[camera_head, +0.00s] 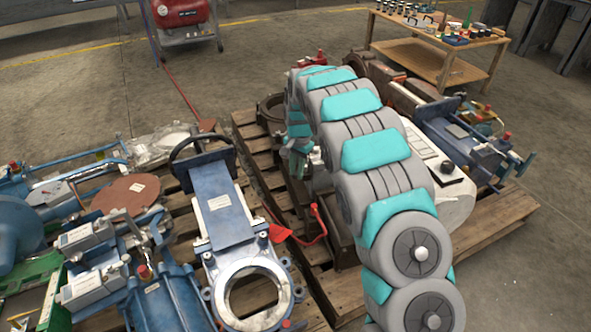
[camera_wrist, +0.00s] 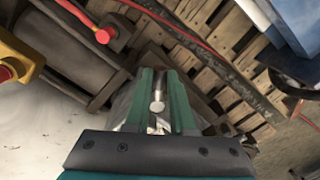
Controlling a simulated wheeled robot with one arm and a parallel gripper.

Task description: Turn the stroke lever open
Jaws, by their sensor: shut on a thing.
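My gripper (camera_wrist: 161,80) shows in the wrist view as two green fingers. They are closed around a pale metal rod with a round end, which appears to be the stroke lever (camera_wrist: 157,105). Its far part, where it joins its mount, is hidden by the fingers. In the head view my gripper (camera_head: 298,160) is small and partly behind my grey and teal arm, low over the right pallet's equipment, so the lever cannot be made out there.
A red-handled lever (camera_wrist: 85,20) and a yellow housing with a red button (camera_wrist: 15,62) lie close by in the wrist view. A blue gate valve (camera_head: 222,205) stands left of my arm. Open floor lies behind the pallets, before a wooden table (camera_head: 425,60).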

